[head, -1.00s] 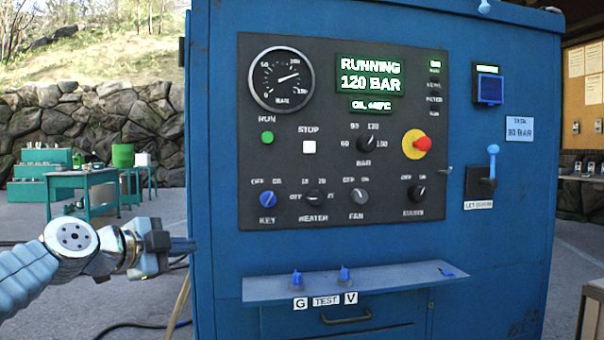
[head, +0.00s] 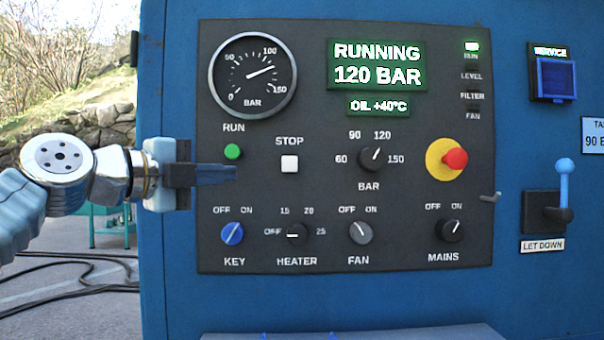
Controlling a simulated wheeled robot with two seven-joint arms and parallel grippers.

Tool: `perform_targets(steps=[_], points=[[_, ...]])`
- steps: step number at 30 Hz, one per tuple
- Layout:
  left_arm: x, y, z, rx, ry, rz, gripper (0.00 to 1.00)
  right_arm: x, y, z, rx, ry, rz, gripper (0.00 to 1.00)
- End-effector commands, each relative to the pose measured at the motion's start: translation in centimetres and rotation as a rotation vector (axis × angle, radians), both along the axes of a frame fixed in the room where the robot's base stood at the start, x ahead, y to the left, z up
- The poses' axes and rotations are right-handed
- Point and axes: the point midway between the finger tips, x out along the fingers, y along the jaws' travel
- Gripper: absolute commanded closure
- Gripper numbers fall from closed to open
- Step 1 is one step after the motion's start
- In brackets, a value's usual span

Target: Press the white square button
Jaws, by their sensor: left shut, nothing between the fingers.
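The white square button (head: 289,165) sits on the black control panel under the label STOP. My left gripper (head: 232,173) is shut and empty, its blue fingertips pointing right. In the picture the tips lie left of the white button, just below the round green RUN button (head: 232,151), with a visible gap to the white one. I cannot tell how far they are from the panel face. The display (head: 377,65) reads RUNNING, 120 BAR. My right gripper is not in view.
The red mushroom knob (head: 454,159) on a yellow disc is to the right. The BAR selector (head: 371,158) and a row of rotary switches, including the blue KEY switch (head: 232,234), are close by. A blue lever (head: 563,180) stands at far right. A shelf (head: 350,332) juts out below.

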Motion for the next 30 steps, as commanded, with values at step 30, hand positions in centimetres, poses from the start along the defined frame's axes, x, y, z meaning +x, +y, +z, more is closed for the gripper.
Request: perform_targets(steps=[30], points=[[7.3, -7.5, 0.4, -0.001, 0.003, -0.003, 1.00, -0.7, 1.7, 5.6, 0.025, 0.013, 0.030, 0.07]])
